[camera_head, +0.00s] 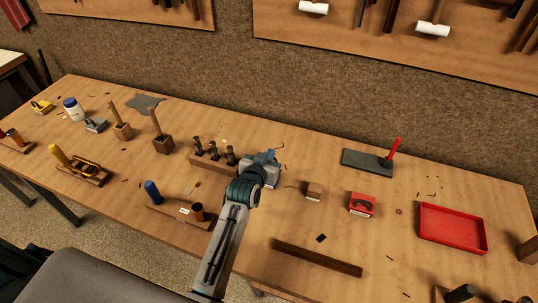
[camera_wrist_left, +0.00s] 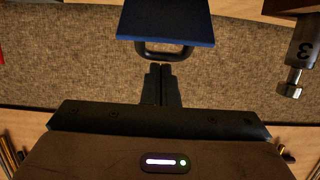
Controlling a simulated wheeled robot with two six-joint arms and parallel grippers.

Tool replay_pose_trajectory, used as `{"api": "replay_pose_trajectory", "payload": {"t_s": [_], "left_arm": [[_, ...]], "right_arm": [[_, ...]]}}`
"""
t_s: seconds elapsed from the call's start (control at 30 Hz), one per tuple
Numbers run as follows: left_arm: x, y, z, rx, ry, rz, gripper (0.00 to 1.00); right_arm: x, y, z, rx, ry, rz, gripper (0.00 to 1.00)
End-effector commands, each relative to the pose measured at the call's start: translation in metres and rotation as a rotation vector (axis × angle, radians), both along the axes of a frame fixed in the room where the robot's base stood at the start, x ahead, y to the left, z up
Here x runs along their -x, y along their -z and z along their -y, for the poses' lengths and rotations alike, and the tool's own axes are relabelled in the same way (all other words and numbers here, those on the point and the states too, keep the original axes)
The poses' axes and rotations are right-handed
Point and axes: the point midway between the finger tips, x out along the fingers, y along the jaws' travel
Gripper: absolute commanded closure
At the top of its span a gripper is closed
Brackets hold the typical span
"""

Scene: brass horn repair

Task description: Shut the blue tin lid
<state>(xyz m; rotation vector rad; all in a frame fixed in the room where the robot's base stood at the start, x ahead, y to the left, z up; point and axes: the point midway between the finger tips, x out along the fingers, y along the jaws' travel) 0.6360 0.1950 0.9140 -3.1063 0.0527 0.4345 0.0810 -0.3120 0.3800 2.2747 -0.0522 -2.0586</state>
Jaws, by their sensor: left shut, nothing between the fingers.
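The blue tin lid (camera_wrist_left: 166,22) shows at the top of the left wrist view as a flat dark panel with a blue edge and a dark loop handle (camera_wrist_left: 165,52). In the head view, blue parts (camera_head: 266,157) show just beyond my left wrist, which hides much of the tin. My left gripper (camera_wrist_left: 160,72) is shut and empty, its fingertips close to the loop handle. Whether they touch the handle I cannot tell. How far the lid stands open is also unclear. My right gripper is not in view.
A wooden rack with several dark upright pieces (camera_head: 213,152) stands left of my left wrist. A small wooden block (camera_head: 314,191) and a red box (camera_head: 362,204) are to the right. A red tray (camera_head: 452,229) lies farther right.

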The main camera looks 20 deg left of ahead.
Motion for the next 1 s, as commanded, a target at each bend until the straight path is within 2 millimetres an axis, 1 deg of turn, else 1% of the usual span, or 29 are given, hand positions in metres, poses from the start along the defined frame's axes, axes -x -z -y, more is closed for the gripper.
{"api": "replay_pose_trajectory", "payload": {"t_s": [0.17, 0.63, 1.0], "left_arm": [[0.004, 0.003, 0.000, 0.001, 0.000, 0.041, 1.00], [0.010, 0.004, 0.000, 0.004, 0.000, 0.116, 1.00], [0.017, 0.007, 0.000, 0.004, 0.000, 0.113, 1.00]], "right_arm": [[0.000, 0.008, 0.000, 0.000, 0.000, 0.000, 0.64], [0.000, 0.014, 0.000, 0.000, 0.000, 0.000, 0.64], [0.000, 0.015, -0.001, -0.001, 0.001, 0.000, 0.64]]}}
